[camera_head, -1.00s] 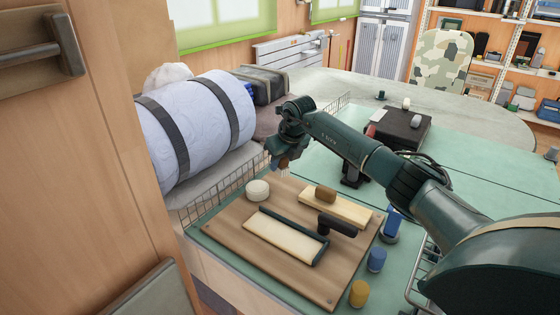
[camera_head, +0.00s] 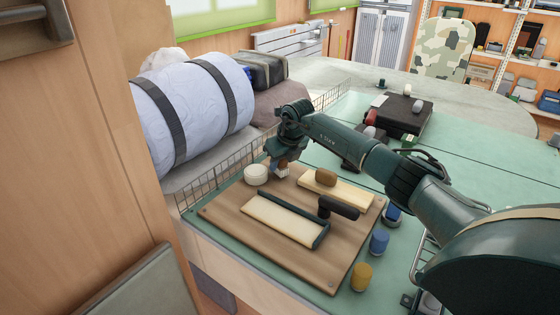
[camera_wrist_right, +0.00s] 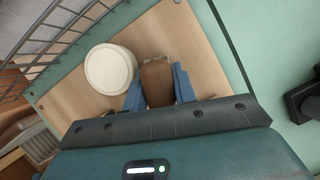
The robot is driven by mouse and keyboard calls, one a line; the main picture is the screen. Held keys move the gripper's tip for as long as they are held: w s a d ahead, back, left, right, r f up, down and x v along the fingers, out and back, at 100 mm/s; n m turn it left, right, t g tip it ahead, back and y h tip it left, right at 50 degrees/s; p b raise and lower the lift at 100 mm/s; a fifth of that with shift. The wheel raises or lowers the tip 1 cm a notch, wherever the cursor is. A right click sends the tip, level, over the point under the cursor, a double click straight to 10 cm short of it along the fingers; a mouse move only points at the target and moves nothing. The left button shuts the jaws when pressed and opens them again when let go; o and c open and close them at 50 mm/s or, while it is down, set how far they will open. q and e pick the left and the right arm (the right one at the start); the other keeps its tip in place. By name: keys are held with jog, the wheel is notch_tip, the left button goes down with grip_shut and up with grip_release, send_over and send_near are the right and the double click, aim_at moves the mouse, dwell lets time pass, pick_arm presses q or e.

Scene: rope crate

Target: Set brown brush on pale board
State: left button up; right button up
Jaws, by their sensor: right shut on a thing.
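The brown brush (camera_wrist_right: 158,84) is between the blue fingers of my right gripper (camera_wrist_right: 160,88) in the right wrist view. In the head view my right gripper (camera_head: 281,171) is at the far left corner of the pale wooden board (camera_head: 222,212), with the brush mostly hidden. The gripper is shut on the brush, beside a round white puck (camera_head: 256,174) that stands on the board. The brush is over or on the board; I cannot tell whether it touches. My left gripper is out of view.
A black-handled trowel (camera_head: 285,219) and a pale float with a brown knob (camera_head: 350,193) lie on the board. Blue (camera_head: 379,241) and yellow (camera_head: 361,277) containers stand to its right. A wire fence (camera_head: 215,180) runs behind the left edge.

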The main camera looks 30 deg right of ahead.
jog(key=shift+f+b, duration=0.3)
jog(key=shift+f, duration=0.2)
dwell(0.3)
jog(key=o, duration=1)
jog(key=shift+c, duration=0.2)
jog(key=shift+a, duration=0.1)
jog(key=shift+a, duration=0.15)
jog(key=v, duration=1.3)
jog(key=shift+d+r, duration=0.15)
jog(key=shift+d, duration=0.25)
